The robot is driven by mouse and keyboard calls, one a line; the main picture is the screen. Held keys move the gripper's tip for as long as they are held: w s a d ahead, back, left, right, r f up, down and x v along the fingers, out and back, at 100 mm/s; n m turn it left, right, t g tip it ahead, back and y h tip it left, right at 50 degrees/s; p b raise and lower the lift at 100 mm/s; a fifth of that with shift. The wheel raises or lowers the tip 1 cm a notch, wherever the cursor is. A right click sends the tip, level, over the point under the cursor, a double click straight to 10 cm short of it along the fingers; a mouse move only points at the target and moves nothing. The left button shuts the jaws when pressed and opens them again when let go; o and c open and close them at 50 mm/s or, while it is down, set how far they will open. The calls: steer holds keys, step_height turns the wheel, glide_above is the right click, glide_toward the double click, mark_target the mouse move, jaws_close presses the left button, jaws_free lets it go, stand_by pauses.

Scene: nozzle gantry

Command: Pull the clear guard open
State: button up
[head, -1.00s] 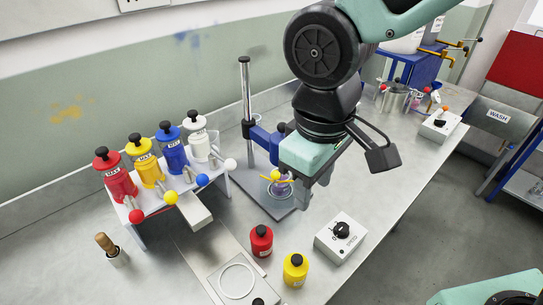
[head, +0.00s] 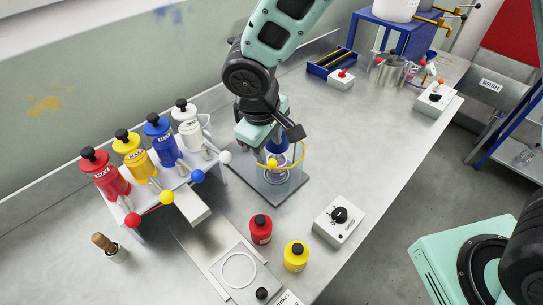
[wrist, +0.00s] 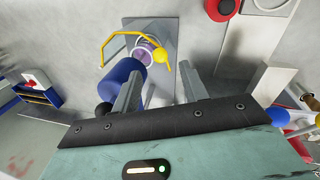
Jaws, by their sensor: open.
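The clear guard (head: 302,153) shows mainly as a thin yellow frame in front of the mixing stand. Its yellow ball knob (head: 272,163) sits at the frame's left side. The wrist view also shows the yellow frame (wrist: 104,47) and the ball (wrist: 160,67). The stand has a blue motor head (wrist: 122,78) above a cup (wrist: 145,51) on a grey base plate (head: 265,192). My gripper (wrist: 160,88) is open and empty. In the wrist view the ball lies just beyond the gap between the fingers, apart from them.
Several coloured dispensers on a white rack (head: 190,207) stand to the left. A red bottle (head: 260,230), a yellow bottle (head: 296,257) and a white dial box (head: 338,220) stand in front.

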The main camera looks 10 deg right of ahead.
mark_target(272, 161)
steer(key=f, duration=0.4)
steer(key=w+d+f, duration=0.1)
steer(key=f, duration=0.1)
steer(key=shift+f+p, duration=0.1)
steer(key=shift+p, duration=0.25)
steer(key=shift+s, duration=0.1)
steer(key=shift+a, duration=0.1)
jaws_close()
